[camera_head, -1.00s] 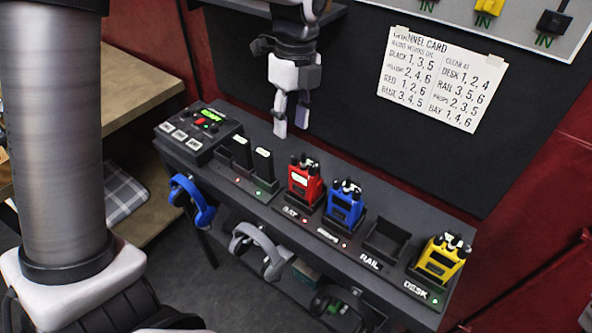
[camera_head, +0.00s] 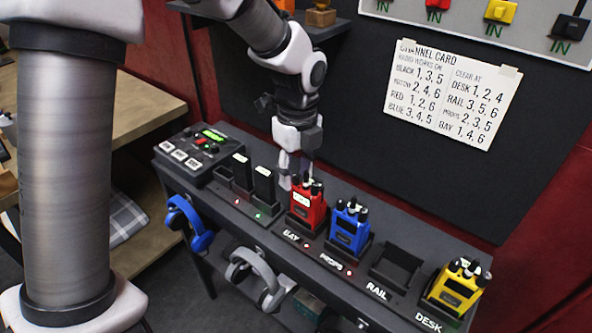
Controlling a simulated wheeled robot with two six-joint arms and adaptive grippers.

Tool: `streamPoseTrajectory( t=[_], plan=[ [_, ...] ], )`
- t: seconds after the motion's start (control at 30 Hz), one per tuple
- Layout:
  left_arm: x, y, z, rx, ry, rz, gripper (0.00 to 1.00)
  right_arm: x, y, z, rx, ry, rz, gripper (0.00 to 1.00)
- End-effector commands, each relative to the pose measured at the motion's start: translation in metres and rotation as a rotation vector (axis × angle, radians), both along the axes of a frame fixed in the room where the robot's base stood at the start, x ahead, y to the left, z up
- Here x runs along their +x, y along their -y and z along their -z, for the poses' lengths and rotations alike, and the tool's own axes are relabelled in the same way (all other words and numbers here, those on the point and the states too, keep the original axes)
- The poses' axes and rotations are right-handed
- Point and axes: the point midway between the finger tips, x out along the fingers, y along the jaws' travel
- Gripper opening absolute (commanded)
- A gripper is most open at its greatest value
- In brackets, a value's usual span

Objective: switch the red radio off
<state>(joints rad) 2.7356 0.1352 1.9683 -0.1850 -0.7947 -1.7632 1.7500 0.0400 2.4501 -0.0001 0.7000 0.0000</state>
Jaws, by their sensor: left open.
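The red radio (camera_head: 308,206) stands upright in the dock labelled BAY on the dark bench, with a small red light beside the label. Dark knobs show on its top. My left gripper (camera_head: 294,183) points down at the upper left of the red radio, its fingers open and empty. The fingertips are close to the radio's top; I cannot tell whether they touch it. The right gripper does not show.
A blue radio (camera_head: 349,228) stands in PROPS and a yellow radio (camera_head: 454,288) in DESK. The RAIL dock (camera_head: 395,269) is empty. Black packs (camera_head: 263,187) and a button console (camera_head: 197,150) are at left. Blue (camera_head: 190,225) and grey headphones (camera_head: 254,275) hang in front. A channel card (camera_head: 452,92) is behind.

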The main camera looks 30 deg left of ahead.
Motion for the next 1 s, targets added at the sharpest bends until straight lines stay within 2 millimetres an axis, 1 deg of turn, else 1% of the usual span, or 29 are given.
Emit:
streamPoseTrajectory(
  t=[0.03, 0.07, 0.1, 0.13, 0.37, 0.57, 0.77, 1.0],
  plan=[
    [0.000, 0.000, 0.000, 0.000, 0.000, 0.000, 0.31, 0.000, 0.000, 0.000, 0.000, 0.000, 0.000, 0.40],
    [0.000, 0.000, 0.000, 0.000, 0.000, 0.000, 0.20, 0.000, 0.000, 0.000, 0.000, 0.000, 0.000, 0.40],
    [0.000, 0.000, 0.000, 0.000, 0.000, 0.000, 0.06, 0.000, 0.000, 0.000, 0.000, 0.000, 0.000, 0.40],
    [0.000, 0.000, 0.000, 0.000, 0.000, 0.000, 0.00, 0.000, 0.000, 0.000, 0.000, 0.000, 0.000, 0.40],
    [0.000, 0.000, 0.000, 0.000, -0.001, -0.002, 0.00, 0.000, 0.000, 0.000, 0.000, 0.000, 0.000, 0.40],
    [0.000, 0.000, -0.002, 0.000, -0.003, -0.035, 0.00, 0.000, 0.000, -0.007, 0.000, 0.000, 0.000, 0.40],
    [0.000, 0.000, -0.004, 0.000, -0.003, -0.130, 0.00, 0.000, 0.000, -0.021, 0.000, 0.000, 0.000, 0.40],
    [-0.001, 0.000, -0.004, -0.001, -0.003, -0.297, 0.00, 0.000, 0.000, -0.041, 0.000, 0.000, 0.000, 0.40]
  ],
)
